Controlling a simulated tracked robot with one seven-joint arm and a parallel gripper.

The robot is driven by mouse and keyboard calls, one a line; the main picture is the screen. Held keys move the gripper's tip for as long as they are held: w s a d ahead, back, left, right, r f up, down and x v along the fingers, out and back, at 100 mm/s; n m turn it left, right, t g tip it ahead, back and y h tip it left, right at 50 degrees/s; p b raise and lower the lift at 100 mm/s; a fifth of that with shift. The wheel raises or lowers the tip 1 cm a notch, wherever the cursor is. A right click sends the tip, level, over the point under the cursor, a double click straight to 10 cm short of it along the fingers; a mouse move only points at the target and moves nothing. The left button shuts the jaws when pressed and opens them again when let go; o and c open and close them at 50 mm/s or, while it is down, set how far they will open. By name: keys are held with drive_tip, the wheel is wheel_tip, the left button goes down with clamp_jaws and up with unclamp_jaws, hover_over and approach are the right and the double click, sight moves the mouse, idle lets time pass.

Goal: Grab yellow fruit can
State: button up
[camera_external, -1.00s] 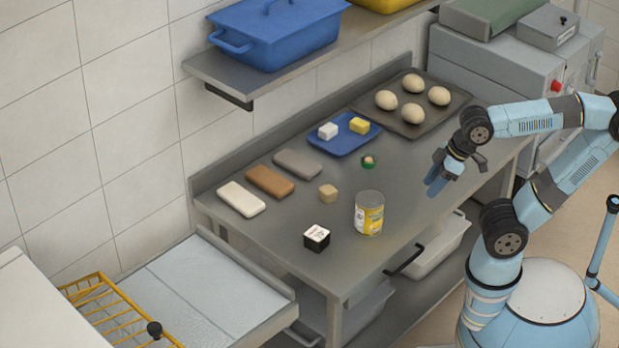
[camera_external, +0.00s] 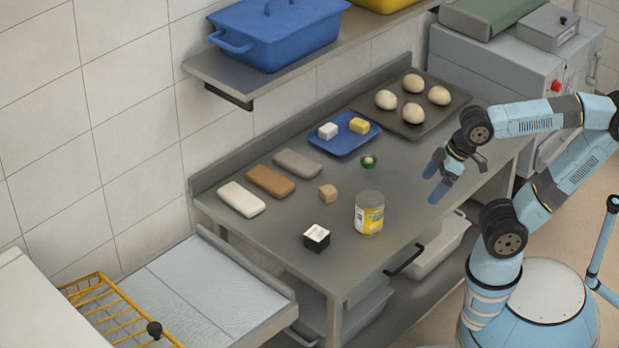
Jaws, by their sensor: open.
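The yellow fruit can (camera_external: 369,214) stands upright on the steel table near its front edge. It has a grey metal top and a yellow and white label. My gripper (camera_external: 436,182) is open and empty, with its blue fingers pointing down over the right part of the table. It is to the right of the can and higher in the picture, clearly apart from it. Nothing hides the can.
Behind lie a blue tray (camera_external: 341,147), a dark tray with dough balls (camera_external: 437,117) and several bars. A shelf (camera_external: 215,73) overhangs the back.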

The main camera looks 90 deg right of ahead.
drive_tip(key=n+g+h, duration=0.7)
drive_tip(key=n+h, duration=1)
drive_tip(key=h, duration=0.1)
approach(370, 199)
drive_tip(key=d, duration=1)
drive_tip(key=shift+s+d+f, duration=0.1)
drive_tip(key=shift+s+f, duration=0.1)
drive_tip(key=shift+s, duration=0.2)
drive_tip(key=shift+c, duration=0.5)
drive_tip(key=c, duration=1.6)
drive_tip(key=shift+r, duration=0.15)
